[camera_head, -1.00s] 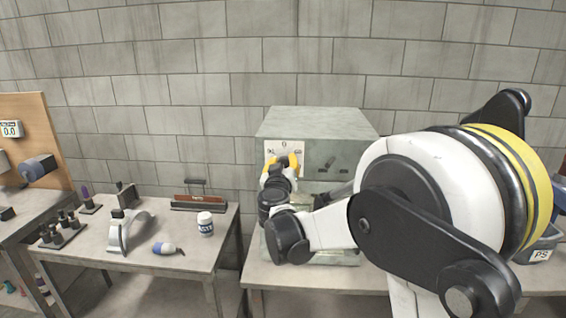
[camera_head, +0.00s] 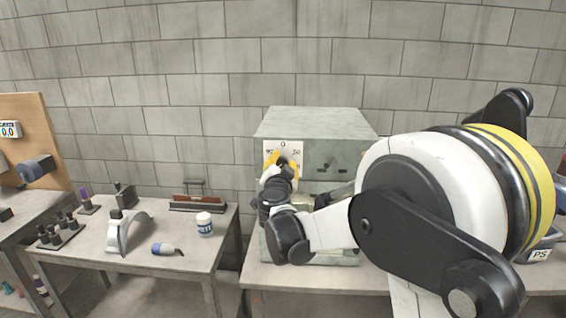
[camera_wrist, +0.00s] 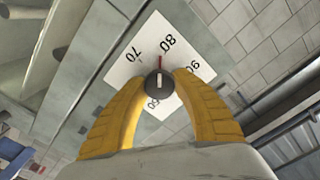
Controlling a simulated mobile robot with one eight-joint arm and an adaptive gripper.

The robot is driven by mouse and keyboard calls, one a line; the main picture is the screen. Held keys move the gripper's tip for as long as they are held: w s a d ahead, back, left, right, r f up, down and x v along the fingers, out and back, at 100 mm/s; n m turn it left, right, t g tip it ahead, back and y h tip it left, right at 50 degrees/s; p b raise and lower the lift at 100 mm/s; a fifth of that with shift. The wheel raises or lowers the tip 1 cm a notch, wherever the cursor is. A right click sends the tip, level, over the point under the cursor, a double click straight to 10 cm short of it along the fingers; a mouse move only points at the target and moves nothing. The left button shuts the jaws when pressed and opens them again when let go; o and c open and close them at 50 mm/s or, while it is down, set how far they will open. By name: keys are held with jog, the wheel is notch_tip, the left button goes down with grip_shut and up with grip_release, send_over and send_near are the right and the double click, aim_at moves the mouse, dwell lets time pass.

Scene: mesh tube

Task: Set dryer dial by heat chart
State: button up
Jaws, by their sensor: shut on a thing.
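The dryer is a grey-green box (camera_head: 318,124) on the right-hand bench. Its front has a white dial plate (camera_head: 270,147), which also shows in the wrist view (camera_wrist: 135,66) with the numbers 70, 80 and others partly covered. A small dark round dial knob (camera_wrist: 158,82) sits on the plate. A red line at the knob points toward 80. My gripper (camera_wrist: 159,80) has its yellow fingers shut on the knob from both sides. In the head view my gripper (camera_head: 281,160) is at the plate and hides the knob. I cannot make out a heat chart.
The left bench (camera_head: 140,247) holds a white jar (camera_head: 204,224), a blue-handled tool (camera_head: 166,249), a curved metal piece (camera_head: 125,230) and a dark rack (camera_head: 197,203). A wooden board (camera_head: 40,140) stands far left. A labelled bin (camera_head: 540,252) is at the right.

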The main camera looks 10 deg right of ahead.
jog(key=shift+m, duration=0.8)
jog(key=o, duration=1.2)
jog(key=v, duration=1.2)
